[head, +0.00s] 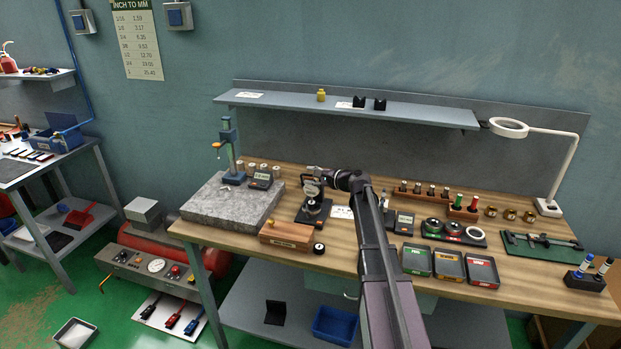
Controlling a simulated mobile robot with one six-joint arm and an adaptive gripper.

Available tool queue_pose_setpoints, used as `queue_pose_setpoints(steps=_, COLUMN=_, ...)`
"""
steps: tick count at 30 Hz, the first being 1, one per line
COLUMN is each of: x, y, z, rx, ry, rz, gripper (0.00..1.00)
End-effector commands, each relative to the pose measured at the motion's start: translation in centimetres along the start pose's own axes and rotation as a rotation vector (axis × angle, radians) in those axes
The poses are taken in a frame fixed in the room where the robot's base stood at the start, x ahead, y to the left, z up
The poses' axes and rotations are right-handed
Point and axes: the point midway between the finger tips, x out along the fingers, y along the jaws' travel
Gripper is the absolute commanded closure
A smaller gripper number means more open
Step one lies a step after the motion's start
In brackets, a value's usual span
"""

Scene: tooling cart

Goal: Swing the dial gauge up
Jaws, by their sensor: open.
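The dial gauge (311,190) shows a small pale round face on a dark stand (313,211) near the middle of the wooden bench. My gripper (314,172) reaches in from the right, just above the gauge face. It is open, with its fingers pointing left. The fingers are small and dark here, and I cannot tell whether they touch the gauge or its holder. Part of the stand's upper end is hidden behind the gripper.
A granite plate (228,207) with a blue column stand (230,150) lies to the left. A wooden box (291,236) sits in front of the gauge. Colored trays (449,265) and ring gauges stand to the right. A shelf (420,116) runs above the bench.

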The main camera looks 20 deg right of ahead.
Motion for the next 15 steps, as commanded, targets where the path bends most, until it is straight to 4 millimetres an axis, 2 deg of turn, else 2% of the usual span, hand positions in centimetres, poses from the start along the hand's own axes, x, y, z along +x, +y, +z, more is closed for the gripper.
queue_pose_setpoints(steps=11, x=0.38, y=0.01, z=0.04, rx=0.000, ry=0.000, rz=0.000, gripper=0.50)
queue_pose_setpoints(steps=14, x=0.38, y=0.01, z=0.03, rx=0.000, ry=0.000, rz=0.000, gripper=0.74)
queue_pose_setpoints(steps=15, x=0.38, y=0.01, z=0.03, rx=0.000, ry=0.000, rz=0.000, gripper=0.86)
